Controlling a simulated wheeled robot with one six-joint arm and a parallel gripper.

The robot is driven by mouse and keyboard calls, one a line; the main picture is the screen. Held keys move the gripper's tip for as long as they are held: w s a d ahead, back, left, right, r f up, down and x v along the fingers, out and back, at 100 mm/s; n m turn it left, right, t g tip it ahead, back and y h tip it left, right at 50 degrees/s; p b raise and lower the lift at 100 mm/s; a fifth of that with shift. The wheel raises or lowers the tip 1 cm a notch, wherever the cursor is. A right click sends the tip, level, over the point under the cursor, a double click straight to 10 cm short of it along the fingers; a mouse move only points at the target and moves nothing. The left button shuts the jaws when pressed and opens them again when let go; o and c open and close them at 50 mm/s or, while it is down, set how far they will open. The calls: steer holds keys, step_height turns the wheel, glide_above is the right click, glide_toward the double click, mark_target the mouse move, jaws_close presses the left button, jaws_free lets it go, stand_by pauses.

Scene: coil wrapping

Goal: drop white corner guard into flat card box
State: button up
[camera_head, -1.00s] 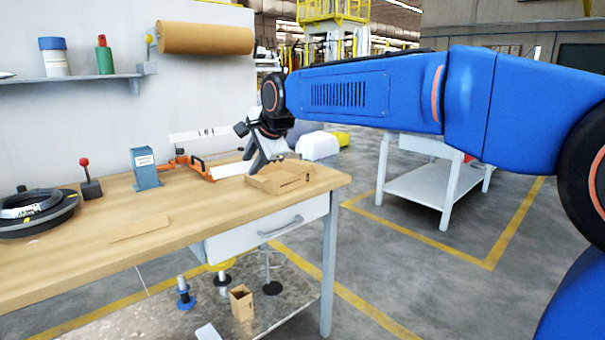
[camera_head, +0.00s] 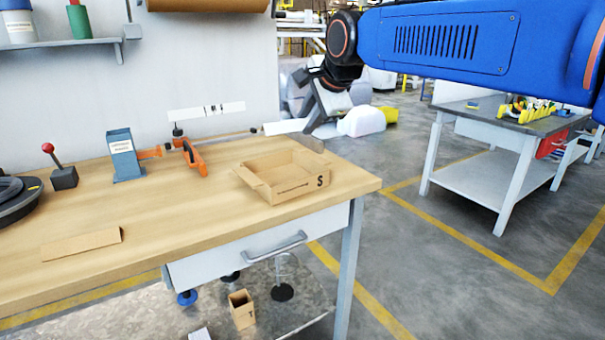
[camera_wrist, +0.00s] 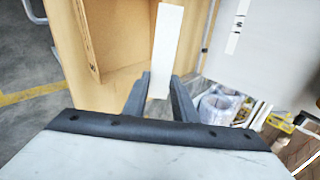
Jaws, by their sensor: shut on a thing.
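The white corner guard (camera_head: 287,126) is a pale narrow strip sticking out to the left from my gripper (camera_head: 312,122) in the head view. In the wrist view the guard (camera_wrist: 167,48) stands between the two dark fingers of my gripper (camera_wrist: 160,90), which are shut on it. The flat card box (camera_head: 315,190) is an open, shallow brown tray marked "S" near the right end of the bench. In the wrist view the box (camera_wrist: 88,35) lies left of the guard. The guard appears above and behind the box, apart from it; its exact height is unclear.
The wooden bench (camera_head: 190,220) holds an orange clamp-like tool (camera_head: 194,157), a blue block (camera_head: 123,155), a red-knobbed lever (camera_head: 62,165) and a flat card piece (camera_head: 82,244). A white marked strip (camera_head: 206,112) is behind. Bare bench lies left of the box.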

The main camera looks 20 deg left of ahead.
steer(key=shift+f, duration=2.5)
steer(key=o, duration=1.1)
steer(key=shift+s+r, duration=0.1)
steer(key=v, duration=1.7)
steer(key=shift+d, duration=0.1)
